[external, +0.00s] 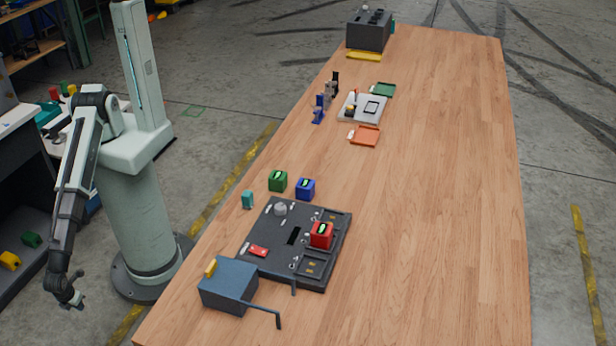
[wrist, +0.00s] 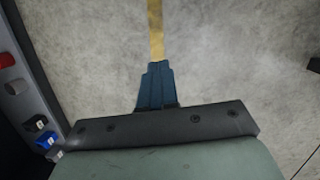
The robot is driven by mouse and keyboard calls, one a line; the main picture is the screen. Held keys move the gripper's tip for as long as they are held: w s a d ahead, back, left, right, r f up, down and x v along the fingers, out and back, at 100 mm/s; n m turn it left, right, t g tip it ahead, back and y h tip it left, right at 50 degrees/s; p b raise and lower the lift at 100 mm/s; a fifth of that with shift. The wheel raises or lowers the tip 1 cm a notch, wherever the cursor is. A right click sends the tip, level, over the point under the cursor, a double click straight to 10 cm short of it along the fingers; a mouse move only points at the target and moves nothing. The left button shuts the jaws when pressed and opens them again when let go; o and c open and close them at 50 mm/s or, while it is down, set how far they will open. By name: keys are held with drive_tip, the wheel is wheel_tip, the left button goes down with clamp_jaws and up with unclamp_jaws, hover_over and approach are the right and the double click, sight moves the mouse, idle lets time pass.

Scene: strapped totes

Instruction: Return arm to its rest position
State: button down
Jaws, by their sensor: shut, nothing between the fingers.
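My arm hangs down on the left of the external view, beside my pale green column and away from the table. My gripper (external: 75,300) is at its lower end, low over the floor. In the wrist view my gripper (wrist: 155,68) shows as dark blue fingers pressed together, pointing at the bare concrete floor and a yellow floor line. Nothing is between the fingers.
The wooden table (external: 440,200) holds a dark board (external: 270,250) with a red box (external: 321,236) on it. A green box (external: 278,181), a blue box (external: 305,188) and a blue-grey case (external: 229,286) are near it. A grey workbench (external: 20,150) stands at far left.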

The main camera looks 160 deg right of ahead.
drive_tip(key=s+d+f+g, duration=0.1)
drive_tip(key=s+d, duration=0.3)
drive_tip(key=s, duration=0.6)
drive_tip(key=s+d+f+m+g+y, duration=0.1)
drive_tip(key=s+d, duration=0.3)
drive_tip(key=s, duration=0.6)
drive_tip(key=s+d+f+g, duration=0.1)
drive_tip(key=s+d, duration=0.4)
drive_tip(key=s, duration=0.5)
drive_tip(key=shift+s+g, duration=0.15)
drive_tip(key=shift+g, duration=0.55)
drive_tip(key=c, duration=1.8)
unclamp_jaws()
